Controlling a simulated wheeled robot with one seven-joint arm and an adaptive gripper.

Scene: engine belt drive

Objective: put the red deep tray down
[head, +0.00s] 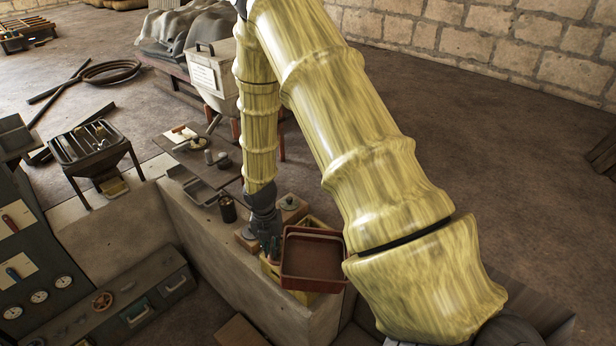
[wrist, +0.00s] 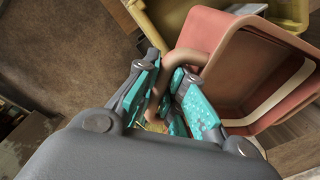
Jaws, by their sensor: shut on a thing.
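The red deep tray (head: 313,258) is at the right end of a concrete ledge in the head view, with its open top facing up and its inside empty. In the wrist view the tray (wrist: 225,50) fills the right side, with a brown loop handle (wrist: 190,57) on its near side. My gripper (head: 274,246) is at the tray's left side in the head view. In the wrist view my gripper (wrist: 167,85) is shut on that handle, between teal-padded fingers. The tray overlaps a yellow crate (head: 270,268); I cannot tell if they touch.
The concrete ledge (head: 215,255) carries a dark can (head: 227,208) and a lidded box (head: 290,207) close to my gripper. A dark bench with small parts (head: 205,158) stands behind. A grey control panel (head: 40,255) is at the left. Open floor (head: 490,150) lies to the right.

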